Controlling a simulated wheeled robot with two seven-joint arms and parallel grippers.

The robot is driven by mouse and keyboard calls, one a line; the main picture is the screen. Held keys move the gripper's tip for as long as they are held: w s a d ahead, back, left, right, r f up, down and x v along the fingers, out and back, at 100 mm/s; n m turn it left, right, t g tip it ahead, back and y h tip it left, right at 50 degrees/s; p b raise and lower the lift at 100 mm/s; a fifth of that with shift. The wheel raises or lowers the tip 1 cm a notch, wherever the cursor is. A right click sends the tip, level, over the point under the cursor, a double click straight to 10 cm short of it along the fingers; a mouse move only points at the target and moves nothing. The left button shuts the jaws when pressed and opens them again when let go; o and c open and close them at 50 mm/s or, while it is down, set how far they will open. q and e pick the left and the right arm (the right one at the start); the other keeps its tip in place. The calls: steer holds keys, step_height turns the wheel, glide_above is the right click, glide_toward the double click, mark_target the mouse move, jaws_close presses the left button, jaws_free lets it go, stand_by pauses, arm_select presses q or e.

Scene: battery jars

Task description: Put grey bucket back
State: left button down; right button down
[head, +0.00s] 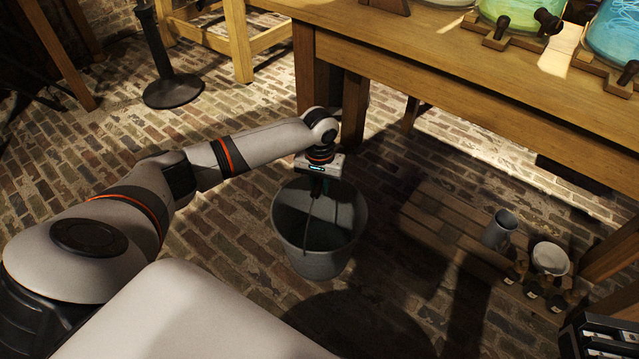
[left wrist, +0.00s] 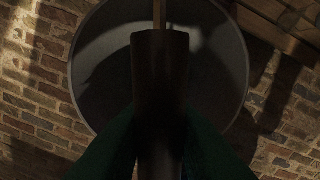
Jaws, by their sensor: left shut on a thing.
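The grey bucket (head: 318,262) hangs or stands below my left gripper (head: 316,186) in the head view, near the table's front left leg. It is upright and its inside looks empty. The left gripper is shut on the bucket's raised handle, above the opening. In the left wrist view the bucket's round rim (left wrist: 240,62) lies under the gripper (left wrist: 160,150), with the dark handle grip running between the fingers. I cannot tell whether the bucket's base touches the floor.
A wooden table (head: 450,62) with glass jars (head: 512,14) stands at the back right. Under it, a low slatted pallet (head: 440,222) has a grey mug-like vessel (head: 499,229) and a white bowl (head: 550,258) near its right end. A black stand (head: 172,90) is at the upper left.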

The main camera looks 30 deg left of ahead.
arm_select(q)
steer(key=c, duration=1.3)
jaws_free()
steer(key=shift+r, duration=0.1)
